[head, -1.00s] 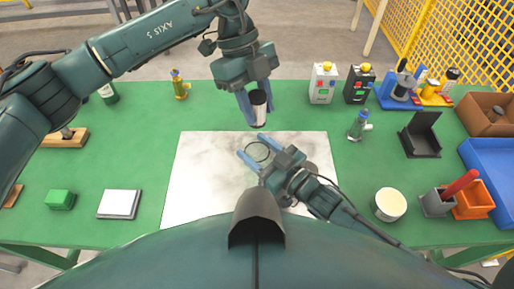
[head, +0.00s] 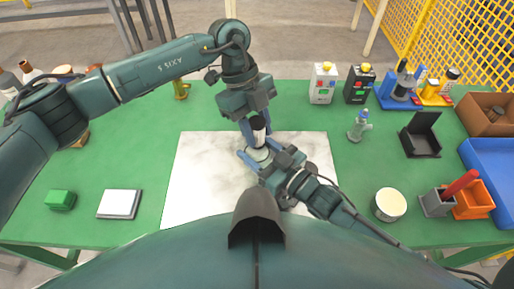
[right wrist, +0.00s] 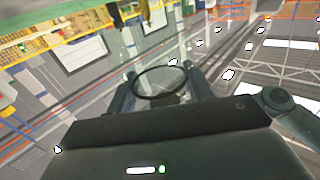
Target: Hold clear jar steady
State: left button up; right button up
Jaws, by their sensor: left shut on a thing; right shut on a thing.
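The clear jar (right wrist: 160,92) with a dark ring rim stands between the fingers of my right gripper in the right wrist view. In the head view my right gripper (head: 257,160) is shut on the jar over the white marbled mat (head: 200,185); the glass itself is hard to make out. My left gripper (head: 255,127) is shut on a small white cylinder with a dark end (head: 258,123). It holds this cylinder right at the jar, overlapping it in the picture. I cannot tell whether the two touch. A pale patch shows inside the jar's outline.
A green block (head: 60,200) and a white-topped slab (head: 120,204) lie at the left. A white round tub (head: 389,204), a grey-green bottle (head: 359,126) and a black stand (head: 421,135) are at the right. A blue tray (head: 490,165) sits at the right edge.

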pick_arm(q)
jog(key=shift+f, duration=0.45)
jog(key=o, duration=1)
jog(key=shift+o, duration=0.2)
jog(key=v, duration=1.2)
pick_arm(e)
jog(key=o, duration=1.1)
